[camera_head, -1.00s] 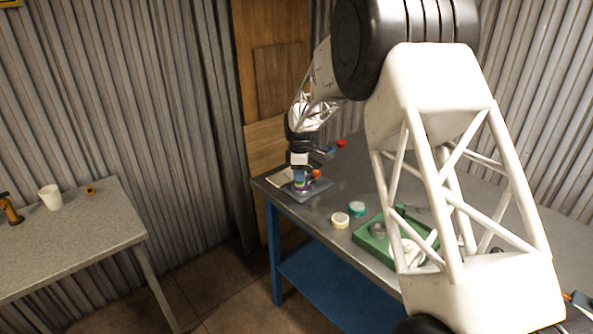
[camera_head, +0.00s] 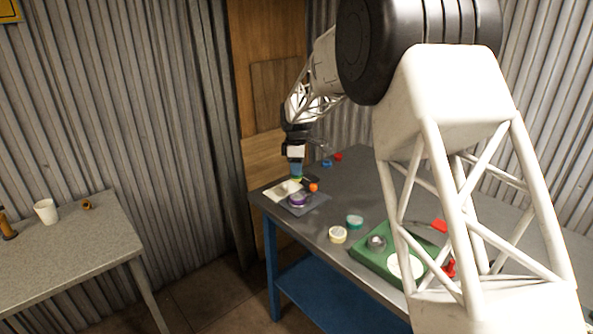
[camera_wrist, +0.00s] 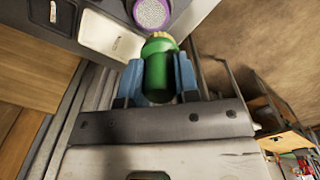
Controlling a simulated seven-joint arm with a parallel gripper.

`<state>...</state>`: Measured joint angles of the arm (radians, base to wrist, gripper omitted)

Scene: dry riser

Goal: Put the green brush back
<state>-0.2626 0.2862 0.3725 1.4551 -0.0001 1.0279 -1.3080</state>
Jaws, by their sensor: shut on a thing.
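My gripper (camera_wrist: 157,83) is shut on the green brush (camera_wrist: 158,74), with a blue finger on each side of it. Its pale bristles show at the end away from my wrist. In the head view my gripper (camera_head: 296,167) is above the far left end of the dark table, with a little of the green brush below the fingers. A round purple holder (camera_head: 298,200) with a grey dotted top sits on a grey mat. It also shows in the wrist view (camera_wrist: 152,12), just beyond the bristles. The brush appears apart from it.
A shallow white tray (camera_head: 280,190) lies beside the purple holder, and an orange ball (camera_head: 313,187) is close by. Blue (camera_head: 326,163) and red (camera_head: 338,156) items are farther back. Two round tins, cream (camera_head: 338,235) and teal (camera_head: 355,222), and a green tray (camera_head: 362,256) stand nearer.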

